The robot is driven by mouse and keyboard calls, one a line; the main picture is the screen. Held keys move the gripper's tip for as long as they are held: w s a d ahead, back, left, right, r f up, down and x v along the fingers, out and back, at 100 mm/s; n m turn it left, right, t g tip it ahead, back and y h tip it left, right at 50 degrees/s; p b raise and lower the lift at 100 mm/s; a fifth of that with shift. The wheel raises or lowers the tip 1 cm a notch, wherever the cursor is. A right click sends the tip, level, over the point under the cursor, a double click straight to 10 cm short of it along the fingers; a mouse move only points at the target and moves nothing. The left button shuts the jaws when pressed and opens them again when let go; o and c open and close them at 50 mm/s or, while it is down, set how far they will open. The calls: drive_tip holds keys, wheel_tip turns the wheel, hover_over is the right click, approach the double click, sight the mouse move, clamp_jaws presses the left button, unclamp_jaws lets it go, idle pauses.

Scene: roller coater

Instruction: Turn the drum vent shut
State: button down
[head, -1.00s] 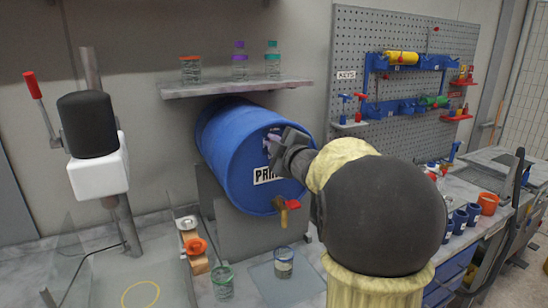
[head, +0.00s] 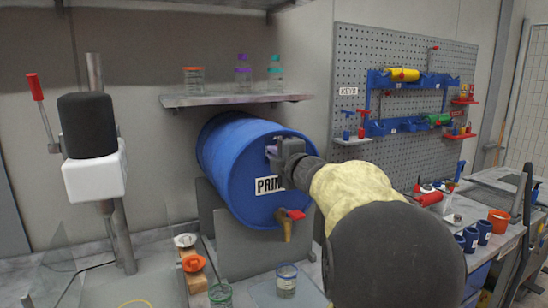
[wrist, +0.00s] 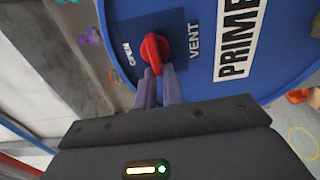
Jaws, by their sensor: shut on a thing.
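The blue drum (head: 225,170) lies on its side on a stand, its round face toward me. The drum vent is a red knob (wrist: 153,47) on a dark blue patch of that face, seen in the wrist view between the words OPEN and VENT. The knob's long side runs up and down in that view. My gripper (wrist: 156,84) is shut on the knob's lower part. In the head view my gripper (head: 277,155) is at the upper part of the drum face and hides the knob.
A tap with a red handle (head: 293,214) sticks out low on the drum face, with a glass jar (head: 287,280) below. A shelf (head: 235,99) with bottles hangs above the drum. A lever press (head: 95,150) stands at left. A pegboard (head: 400,60) is at right.

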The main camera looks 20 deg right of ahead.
drive_tip(key=shift+d+f, duration=0.2)
drive_tip(key=shift+d, duration=0.25)
drive_tip(key=c, duration=1.7)
unclamp_jaws()
drive_tip(key=shift+o, duration=0.9)
drive_tip(key=shift+d, duration=0.2)
drive_tip(key=shift+a, duration=0.1)
drive_tip(key=shift+a+r, duration=0.1)
drive_tip(key=shift+a, duration=0.05)
